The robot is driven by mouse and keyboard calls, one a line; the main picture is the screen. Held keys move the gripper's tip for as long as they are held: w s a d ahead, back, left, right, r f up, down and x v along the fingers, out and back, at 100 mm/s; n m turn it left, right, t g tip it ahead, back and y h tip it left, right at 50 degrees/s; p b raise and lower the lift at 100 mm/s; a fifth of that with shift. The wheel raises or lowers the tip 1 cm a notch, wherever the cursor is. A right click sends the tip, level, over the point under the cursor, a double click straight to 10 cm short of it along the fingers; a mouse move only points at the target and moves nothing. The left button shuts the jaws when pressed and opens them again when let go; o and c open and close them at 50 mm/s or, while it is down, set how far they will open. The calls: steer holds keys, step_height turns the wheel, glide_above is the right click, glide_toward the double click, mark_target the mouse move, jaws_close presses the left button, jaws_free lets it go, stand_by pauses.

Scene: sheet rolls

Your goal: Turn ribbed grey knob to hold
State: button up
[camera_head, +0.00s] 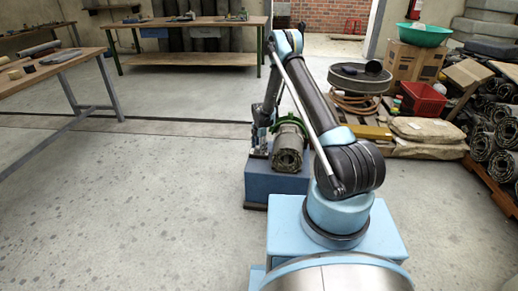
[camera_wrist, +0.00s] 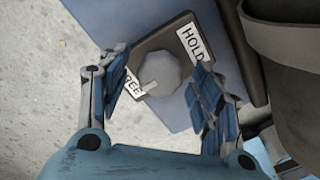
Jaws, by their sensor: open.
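The grey knob (camera_wrist: 162,72) shows in the wrist view on a dark plate (camera_wrist: 172,38) fixed to a blue surface. A pale pointer mark on the knob faces the lower left, toward the label FREE (camera_wrist: 133,86), which my left finger partly covers. The label HOLD (camera_wrist: 193,43) is at the plate's upper right. My gripper (camera_wrist: 159,80) is open, with one finger to each side of the knob; I cannot tell whether either touches it. In the head view, my gripper (camera_head: 261,140) is low by the blue block (camera_head: 278,186), and the knob cannot be made out.
A ribbed roll (camera_head: 288,158) lies on the blue block, right of my gripper. A dark rounded body (camera_wrist: 292,45) is close on the right in the wrist view. A workbench (camera_head: 60,70) stands at left; cartons, a red bin (camera_head: 424,99) and rolls crowd the right. Floor at left is clear.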

steer(key=c, duration=1.1)
